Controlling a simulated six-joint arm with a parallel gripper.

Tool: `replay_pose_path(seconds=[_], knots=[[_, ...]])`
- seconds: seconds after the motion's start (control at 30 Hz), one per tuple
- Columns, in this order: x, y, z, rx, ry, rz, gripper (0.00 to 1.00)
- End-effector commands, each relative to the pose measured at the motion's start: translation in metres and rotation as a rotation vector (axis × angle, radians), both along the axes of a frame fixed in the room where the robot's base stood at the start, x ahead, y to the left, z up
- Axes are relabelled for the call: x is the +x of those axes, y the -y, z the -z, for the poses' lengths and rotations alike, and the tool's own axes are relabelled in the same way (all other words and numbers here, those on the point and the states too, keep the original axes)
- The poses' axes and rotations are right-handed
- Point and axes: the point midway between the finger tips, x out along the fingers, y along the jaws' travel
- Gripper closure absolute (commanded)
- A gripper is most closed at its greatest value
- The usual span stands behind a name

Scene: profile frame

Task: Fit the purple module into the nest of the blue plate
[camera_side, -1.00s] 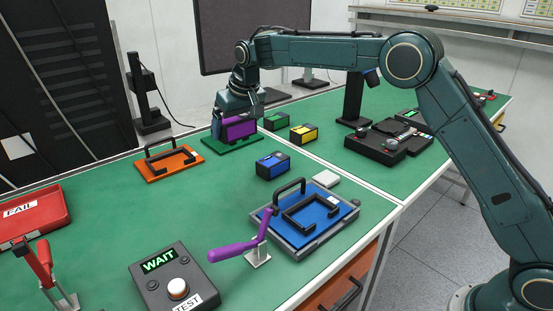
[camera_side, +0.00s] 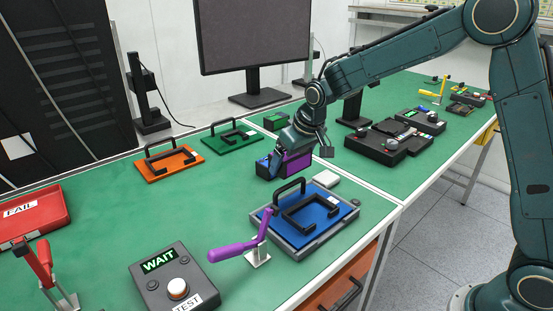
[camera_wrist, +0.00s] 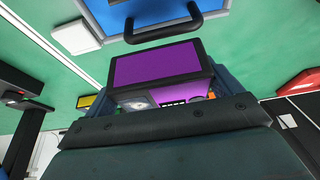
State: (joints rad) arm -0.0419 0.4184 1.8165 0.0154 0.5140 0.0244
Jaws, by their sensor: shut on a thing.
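My gripper (camera_side: 292,157) is shut on the purple module (camera_side: 298,163), a dark box with a purple face. It holds the module in the air just behind the blue plate. The module (camera_wrist: 158,65) fills the middle of the wrist view, between my fingers. The blue plate (camera_side: 334,202) sits in a grey tray (camera_side: 297,239) near the table's front right edge. It carries a black frame-shaped nest (camera_side: 312,208) and a black handle (camera_side: 289,186). In the wrist view the plate (camera_wrist: 113,14) is partly cut off at the top, with the handle (camera_wrist: 163,33) just beyond the module.
An orange plate (camera_side: 160,170) and a green plate (camera_side: 222,146) lie behind left. A purple lever clamp (camera_side: 236,251) stands before the blue plate. A white block (camera_side: 327,179) lies behind it.

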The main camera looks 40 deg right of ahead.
Motion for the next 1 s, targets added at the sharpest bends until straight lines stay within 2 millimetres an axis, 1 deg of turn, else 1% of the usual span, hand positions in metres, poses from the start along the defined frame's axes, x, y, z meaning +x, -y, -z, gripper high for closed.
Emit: replay_pose_path(seconds=[0.03, 0.3, 0.4, 0.5, 0.7, 0.87, 1.0], knots=[[-0.010, 0.003, 0.003, 0.000, -0.001, 0.001, 0.42], [-0.058, 0.013, 0.020, 0.001, 0.000, 0.003, 0.42], [-0.072, 0.015, 0.025, 0.001, 0.000, 0.005, 0.42], [-0.082, 0.017, 0.028, 0.000, 0.001, 0.006, 0.42], [-0.091, 0.018, 0.031, 0.001, 0.001, 0.007, 0.42], [-0.091, 0.018, 0.031, 0.001, 0.002, 0.006, 0.42], [-0.089, 0.016, 0.023, 0.005, 0.004, -0.007, 0.42]])
